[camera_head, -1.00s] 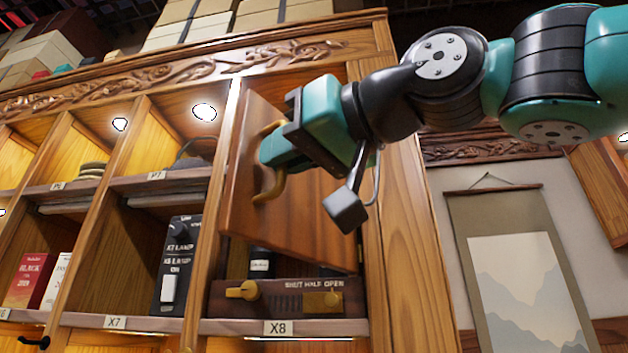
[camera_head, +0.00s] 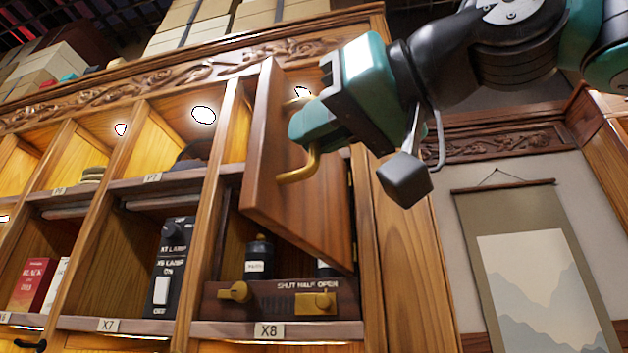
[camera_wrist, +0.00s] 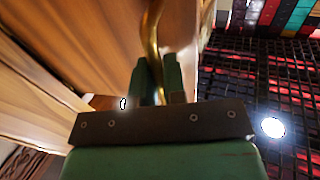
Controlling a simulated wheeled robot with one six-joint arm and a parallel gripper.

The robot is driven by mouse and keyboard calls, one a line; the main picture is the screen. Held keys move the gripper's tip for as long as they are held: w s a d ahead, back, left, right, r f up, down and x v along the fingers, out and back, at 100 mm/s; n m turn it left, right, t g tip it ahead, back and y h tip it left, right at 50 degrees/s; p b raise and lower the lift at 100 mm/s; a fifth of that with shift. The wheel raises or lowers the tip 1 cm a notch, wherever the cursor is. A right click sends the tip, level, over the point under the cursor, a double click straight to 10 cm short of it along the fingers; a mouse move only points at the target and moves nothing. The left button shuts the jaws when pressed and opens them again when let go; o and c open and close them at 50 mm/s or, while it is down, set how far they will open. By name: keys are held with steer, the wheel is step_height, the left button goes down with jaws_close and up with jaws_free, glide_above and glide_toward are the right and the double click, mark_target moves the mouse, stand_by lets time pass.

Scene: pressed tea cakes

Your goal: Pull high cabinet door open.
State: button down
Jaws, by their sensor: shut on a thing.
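The high cabinet door (camera_head: 272,215) is a wooden panel at the top right of the cabinet. It stands partly open, swung out from hinges on its right side. It carries a curved brass handle (camera_head: 299,175). My gripper (camera_head: 305,128) is shut on this handle from the right. In the wrist view the two green fingers (camera_wrist: 158,80) close around the lower part of the brass handle (camera_wrist: 152,35), with the door's wood (camera_wrist: 85,40) on the left. The gripper hides the middle of the handle.
Below the door is compartment X8 with a dark bottle (camera_head: 259,256) and a slider panel (camera_head: 280,298). The X7 lamp switch box (camera_head: 172,265) stands to the left. A hanging scroll (camera_head: 535,280) is on the wall at right. Boxes (camera_head: 215,25) are stacked on top.

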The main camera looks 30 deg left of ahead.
steer(key=c, duration=1.2)
jaws_free()
steer(key=shift+w+d+r, duration=0.1)
steer(key=shift+r, duration=0.05)
steer(key=shift+c, duration=0.2)
steer(key=shift+s+d+b, duration=0.35)
steer(key=shift+s+d, duration=0.2)
steer(key=shift+d, duration=2.3)
steer(key=shift+s+d+b, duration=0.3)
steer(key=shift+s+d, duration=0.25)
steer(key=shift+d, duration=2.3)
steer(key=shift+s+d+b, duration=0.35)
steer(key=shift+s+d, duration=0.2)
steer(key=shift+d, duration=2.3)
steer(key=shift+w, duration=0.1)
